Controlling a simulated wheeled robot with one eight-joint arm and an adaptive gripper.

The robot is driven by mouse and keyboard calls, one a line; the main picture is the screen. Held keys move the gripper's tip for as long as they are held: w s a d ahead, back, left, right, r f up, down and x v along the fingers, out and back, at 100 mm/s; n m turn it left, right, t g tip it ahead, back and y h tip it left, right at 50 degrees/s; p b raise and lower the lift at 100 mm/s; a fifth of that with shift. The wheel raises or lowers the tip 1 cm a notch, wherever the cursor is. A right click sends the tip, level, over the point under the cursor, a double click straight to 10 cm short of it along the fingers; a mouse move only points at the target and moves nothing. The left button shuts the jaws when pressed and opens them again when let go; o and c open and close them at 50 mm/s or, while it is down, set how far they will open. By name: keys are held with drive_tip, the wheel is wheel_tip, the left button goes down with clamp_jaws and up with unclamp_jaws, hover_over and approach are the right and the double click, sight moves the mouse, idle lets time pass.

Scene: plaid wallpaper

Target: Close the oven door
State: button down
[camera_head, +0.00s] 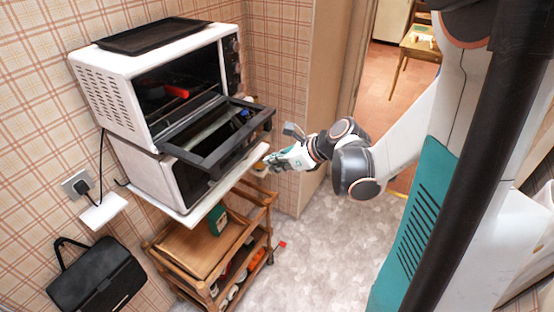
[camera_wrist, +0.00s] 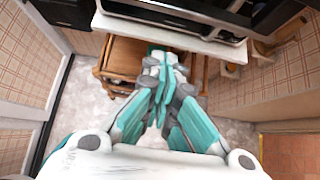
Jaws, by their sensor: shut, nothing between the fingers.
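The white oven (camera_head: 118,93) stands at the left in the head view. Its dark-framed glass door (camera_head: 217,140) hangs open, swung down and out toward the right. A red thing (camera_head: 176,91) shows inside the cavity. My gripper (camera_head: 271,164) is shut and empty, just right of and a little below the door's outer edge, apparently apart from it. In the wrist view my gripper (camera_wrist: 163,75) has its fingers together, pointing toward the wooden cart. The dark strip (camera_wrist: 185,22) above it seems to be part of the open door, cut off by the top edge.
A second white appliance (camera_head: 160,182) sits below the oven on a white shelf (camera_head: 205,203). A wooden cart (camera_head: 197,246) stands under it. A black tray (camera_head: 150,36) lies on the oven. A black bag (camera_head: 97,277) hangs at lower left. The floor (camera_head: 318,250) right of the cart is clear.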

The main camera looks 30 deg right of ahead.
drive_tip(key=x, duration=0.6)
wheel_tip(320, 180, up, 4)
drive_tip(key=shift+w+a+r+p, duration=0.1)
drive_tip(key=shift+a+p, duration=0.05)
drive_tip(key=shift+p, duration=0.3)
